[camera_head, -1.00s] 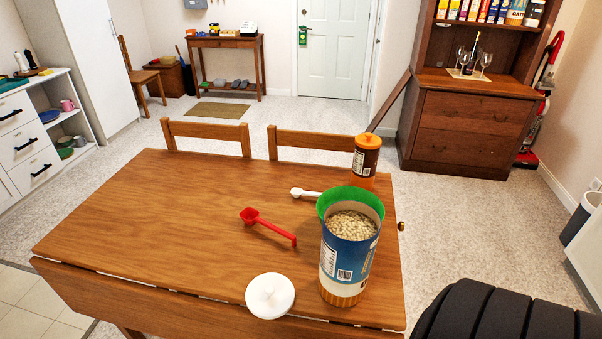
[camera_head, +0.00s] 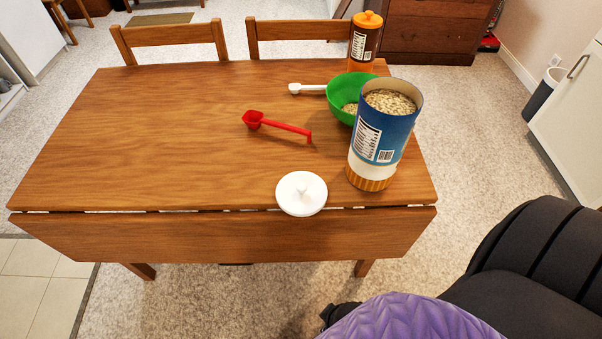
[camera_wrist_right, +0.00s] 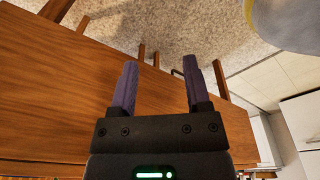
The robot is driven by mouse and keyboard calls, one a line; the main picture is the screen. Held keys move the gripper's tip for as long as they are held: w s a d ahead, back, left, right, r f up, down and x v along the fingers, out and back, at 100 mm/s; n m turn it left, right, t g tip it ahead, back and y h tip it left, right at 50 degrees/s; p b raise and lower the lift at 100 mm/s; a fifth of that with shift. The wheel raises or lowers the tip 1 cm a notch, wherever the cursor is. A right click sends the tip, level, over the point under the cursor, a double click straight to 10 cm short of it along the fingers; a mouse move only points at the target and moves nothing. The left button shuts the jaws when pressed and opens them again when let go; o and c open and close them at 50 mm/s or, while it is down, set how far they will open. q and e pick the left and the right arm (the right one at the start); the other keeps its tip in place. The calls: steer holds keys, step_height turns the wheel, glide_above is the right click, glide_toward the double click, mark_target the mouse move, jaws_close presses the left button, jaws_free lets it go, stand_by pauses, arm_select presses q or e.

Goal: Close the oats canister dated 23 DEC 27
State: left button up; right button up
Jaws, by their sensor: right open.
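A tall blue, white and orange canister (camera_head: 371,170) stands upright and uncovered near the table's front right corner. Oats (camera_head: 390,102) show in its open top. Its labels are too small to read, so I cannot tell its date. A round white lid with a knob (camera_head: 301,194) lies on the tabletop by the front edge, just left of the canister. My right gripper (camera_wrist_right: 160,60) is open and empty in the right wrist view, its two dark purple fingers apart. The wooden table (camera_wrist_right: 45,90) is left of it there. My left gripper is not in view.
A green bowl with oats (camera_head: 340,97) sits behind the canister, and an orange-capped container (camera_head: 364,40) farther back. A white scoop (camera_head: 308,88) and red scoop (camera_head: 280,125) lie on the table (camera_head: 130,140). Its left side is clear. Black ribbed and purple shapes fill the lower right.

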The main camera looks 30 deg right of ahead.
steer(key=w+r+n+t+h+b, duration=0.1)
steer(key=w+r+n+t+b, duration=0.4)
steer(key=w+r+t, duration=1.4)
steer(key=w+a+r+n+g+y+b, duration=0.1)
steer(key=w+a+r+n+g+y, duration=0.1)
steer(key=w+a+r+n+y, duration=0.35)
steer(key=w+a+r+n+g+y, duration=0.1)
steer(key=w+a+r+n+y, duration=0.2)
steer(key=r+n+y, duration=0.5)
steer(key=n+g+h, duration=1.3)
steer(key=n+g, duration=0.1)
steer(key=g, duration=0.4)
glide_above(302, 186)
steer(key=shift+y, duration=0.25)
step_height(302, 186, down, 12)
steer(key=shift+r, duration=0.2)
steer(key=shift+m, duration=0.25)
steer(key=shift+f+b, duration=0.65)
step_height(302, 186, down, 3)
steer(key=b, duration=0.2)
steer(key=shift+f+b, duration=0.15)
steer(key=shift+b, duration=0.25)
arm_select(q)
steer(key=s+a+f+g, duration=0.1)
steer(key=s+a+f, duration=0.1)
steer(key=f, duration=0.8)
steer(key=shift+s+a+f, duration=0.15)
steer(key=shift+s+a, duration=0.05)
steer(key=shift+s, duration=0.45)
